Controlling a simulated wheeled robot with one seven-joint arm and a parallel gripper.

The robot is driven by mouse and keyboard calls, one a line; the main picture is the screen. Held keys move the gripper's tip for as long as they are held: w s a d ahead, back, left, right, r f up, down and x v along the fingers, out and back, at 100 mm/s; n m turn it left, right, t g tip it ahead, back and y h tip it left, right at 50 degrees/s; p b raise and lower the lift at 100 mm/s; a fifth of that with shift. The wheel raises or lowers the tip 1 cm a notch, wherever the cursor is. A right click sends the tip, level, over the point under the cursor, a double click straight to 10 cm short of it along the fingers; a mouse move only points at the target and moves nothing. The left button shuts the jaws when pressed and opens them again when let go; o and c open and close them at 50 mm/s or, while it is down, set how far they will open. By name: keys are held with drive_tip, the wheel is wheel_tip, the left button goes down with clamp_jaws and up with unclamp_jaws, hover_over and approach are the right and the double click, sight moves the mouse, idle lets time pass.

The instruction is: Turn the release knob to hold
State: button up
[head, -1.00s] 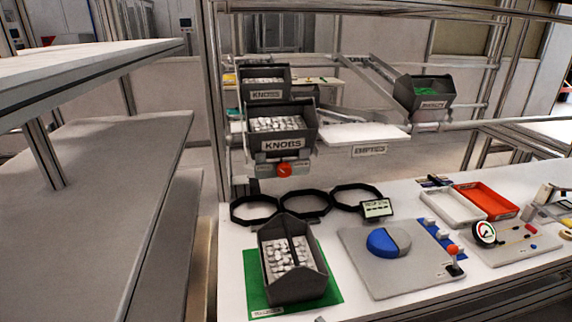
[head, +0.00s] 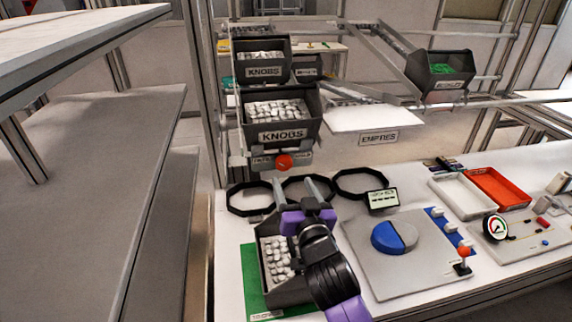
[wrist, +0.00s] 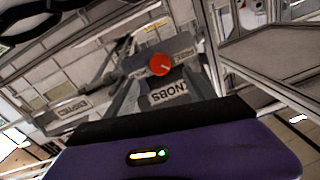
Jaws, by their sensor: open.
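The release knob (head: 284,161) is a round red dial on a grey plate (head: 265,163) under the lower KNOBS bin. The plate has small labels beside the knob, too small to read. In the wrist view the red knob (wrist: 160,64) shows near the middle, upside down, with a pale mark toward its right side. My gripper (head: 301,188), purple and black with grey fingers, is open and empty. In the head view it is above the grey bin on the table, below and to the right of the knob, and apart from it.
Two KNOBS bins (head: 284,134) are stacked on the rack, with an EMPTIES shelf (head: 372,118) to their right. Black rings (head: 250,198) and a small display (head: 382,199) stand behind my arm. A grey bin (head: 272,230) with white parts sits on a green mat (head: 250,280).

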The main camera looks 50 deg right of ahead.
sight(285, 166)
drive_tip(key=shift+p+x, duration=0.85)
drive_tip(key=shift+x, duration=3.05)
drive_tip(key=c, duration=1.4)
drive_tip(key=shift+o, duration=0.2)
drive_tip(key=shift+a+f, duration=0.1)
